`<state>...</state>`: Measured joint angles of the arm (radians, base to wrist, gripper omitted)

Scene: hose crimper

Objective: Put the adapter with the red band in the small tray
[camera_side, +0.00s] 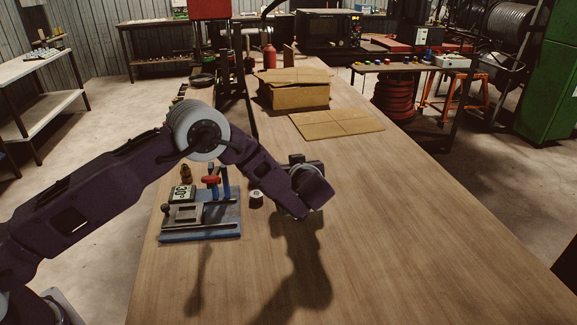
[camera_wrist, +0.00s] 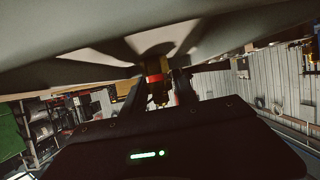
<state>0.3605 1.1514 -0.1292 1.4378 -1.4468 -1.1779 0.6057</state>
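The adapter with the red band (camera_wrist: 155,81) shows in the wrist view as a brass piece between the two dark fingers of my gripper (camera_wrist: 158,92). The fingers appear shut on it. In the side view my gripper (camera_side: 299,205) is over the middle of the table, to the right of the blue-based fixture. The adapter cannot be made out there, as the wrist hides it. I cannot make out the small tray in either view.
A blue-based fixture (camera_side: 203,234) with a display and a red-topped part stands on the wooden table (camera_side: 400,240). A small dark cylinder (camera_side: 256,199) with a pale top stands beside it. A cardboard box (camera_side: 296,97) and flat cardboard (camera_side: 337,122) lie farther back. The right side is clear.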

